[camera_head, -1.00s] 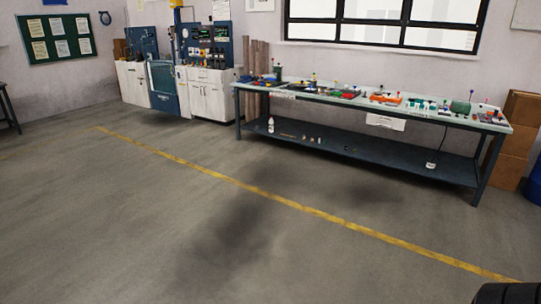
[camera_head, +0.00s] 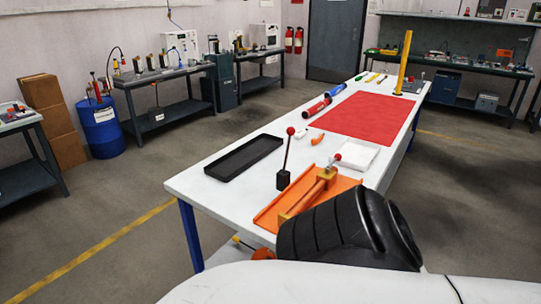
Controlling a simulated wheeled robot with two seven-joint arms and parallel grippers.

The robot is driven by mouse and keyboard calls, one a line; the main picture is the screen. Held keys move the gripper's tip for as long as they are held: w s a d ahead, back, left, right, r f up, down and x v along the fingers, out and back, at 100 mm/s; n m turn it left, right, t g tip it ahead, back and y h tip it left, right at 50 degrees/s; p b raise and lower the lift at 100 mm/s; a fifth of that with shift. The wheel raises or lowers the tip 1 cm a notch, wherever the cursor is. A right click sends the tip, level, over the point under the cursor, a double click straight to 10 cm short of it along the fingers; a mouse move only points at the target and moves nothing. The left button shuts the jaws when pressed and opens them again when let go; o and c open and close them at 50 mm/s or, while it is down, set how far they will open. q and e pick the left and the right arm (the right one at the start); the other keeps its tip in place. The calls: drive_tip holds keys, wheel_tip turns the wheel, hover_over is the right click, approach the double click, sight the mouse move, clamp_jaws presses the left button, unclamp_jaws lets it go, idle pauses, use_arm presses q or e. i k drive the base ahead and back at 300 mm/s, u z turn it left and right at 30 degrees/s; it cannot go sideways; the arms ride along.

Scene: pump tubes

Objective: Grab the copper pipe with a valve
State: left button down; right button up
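On the long white table (camera_head: 215,195), an orange tray (camera_head: 268,215) near the front edge holds a copper-coloured pipe (camera_head: 308,194) with brass-coloured blocks at its ends. A lever with a red ball (camera_head: 337,157) rises by its far end; I cannot tell whether this is the valve. A small orange curved piece (camera_head: 318,139) lies farther back on the table. Neither of my grippers shows. A dark rounded part of mine covers the near right of the orange tray and may hide part of what is on it.
An upright lever on a black block (camera_head: 284,180), a black tray (camera_head: 244,157), a white tray (camera_head: 357,154), a red mat (camera_head: 365,116) and red and blue cylinders (camera_head: 319,108) are on the table. A yellow post (camera_head: 403,62) stands at its far end. Open floor lies left of the table.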

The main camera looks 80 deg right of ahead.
sight(326, 181)
drive_tip(key=z, duration=1.2)
drive_tip(key=i, duration=2.1)
drive_tip(key=z, duration=1.7)
